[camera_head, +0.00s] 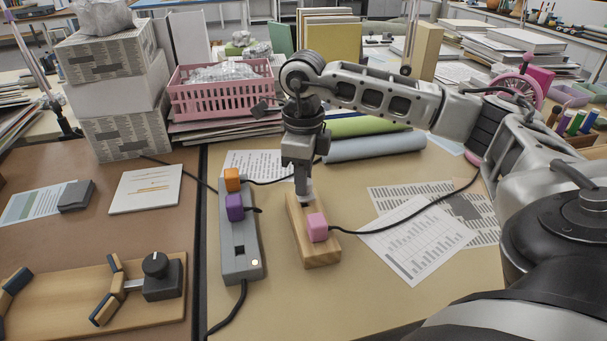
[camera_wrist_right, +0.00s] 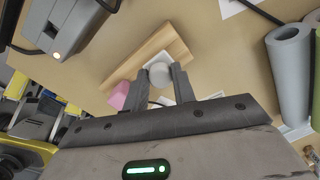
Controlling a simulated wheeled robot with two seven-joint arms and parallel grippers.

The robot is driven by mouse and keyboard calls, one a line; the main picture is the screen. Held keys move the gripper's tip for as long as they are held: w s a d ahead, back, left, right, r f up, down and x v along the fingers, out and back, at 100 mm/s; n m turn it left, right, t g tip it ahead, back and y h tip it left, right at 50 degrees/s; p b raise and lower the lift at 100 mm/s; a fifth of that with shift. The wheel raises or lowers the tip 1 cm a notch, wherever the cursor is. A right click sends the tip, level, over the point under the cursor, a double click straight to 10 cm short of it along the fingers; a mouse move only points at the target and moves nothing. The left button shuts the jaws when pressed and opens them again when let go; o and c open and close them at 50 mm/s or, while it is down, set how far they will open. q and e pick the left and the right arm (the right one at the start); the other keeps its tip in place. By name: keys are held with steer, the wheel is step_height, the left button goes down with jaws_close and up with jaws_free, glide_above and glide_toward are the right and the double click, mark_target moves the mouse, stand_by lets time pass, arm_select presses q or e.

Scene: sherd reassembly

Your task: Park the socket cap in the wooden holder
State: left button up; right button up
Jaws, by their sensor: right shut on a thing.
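The wooden holder (camera_head: 318,257) is a pale block on the right-hand mat; it also shows in the wrist view (camera_wrist_right: 172,42). A pink plug (camera_head: 317,227) with a black cord sits on its near part. My right gripper (camera_head: 304,189) points down over the holder's far end. It is shut on the socket cap, a small whitish round piece (camera_wrist_right: 159,74) between the fingertips. The cap (camera_head: 305,197) is at or just above the holder's top; I cannot tell whether it touches. My left gripper is not in view.
A grey power strip (camera_head: 239,246) left of the holder carries an orange plug (camera_head: 232,179) and a purple plug (camera_head: 235,206). Papers (camera_head: 417,238) lie to the right, rolled sheets (camera_head: 375,146) behind. A clamp board (camera_head: 60,301) stands at the lower left.

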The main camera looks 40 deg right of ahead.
steer(key=shift+f, duration=0.35)
steer(key=shift+f+b, duration=0.3)
steer(key=shift+b, duration=0.2)
steer(key=shift+f, duration=0.3)
stand_by(0.4)
steer(key=o, duration=1.5)
steer(key=shift+c, duration=0.2)
